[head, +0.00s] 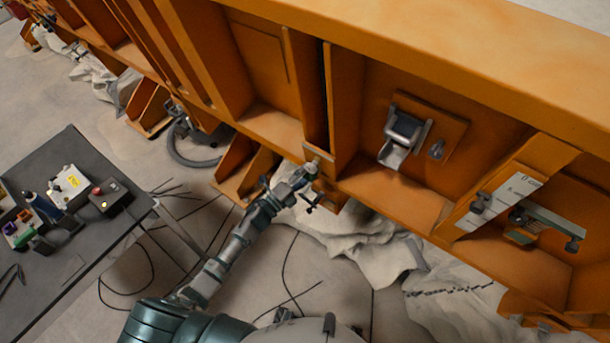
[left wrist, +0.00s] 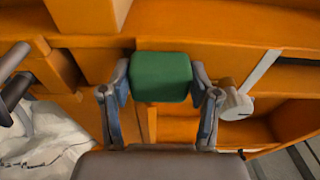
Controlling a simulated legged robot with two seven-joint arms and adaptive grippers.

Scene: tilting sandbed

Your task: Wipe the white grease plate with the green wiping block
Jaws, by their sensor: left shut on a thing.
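My left gripper (head: 312,180) is at the orange frame, in front of an upright rib near the middle of the head view. In the left wrist view my left gripper (left wrist: 160,88) is shut on the green wiping block (left wrist: 161,77), with one finger on each side of it. The block's rounded face points at the camera, and orange steel lies behind it. I cannot make out the block in the head view. My right gripper is not in view.
The orange frame (head: 420,50) has ribs and recesses on both sides of the gripper. A hinged latch (head: 402,135) sits in one recess. A dark table (head: 75,255) with tools stands at left. Cables and pale crumpled sheeting (head: 375,250) lie on the floor.

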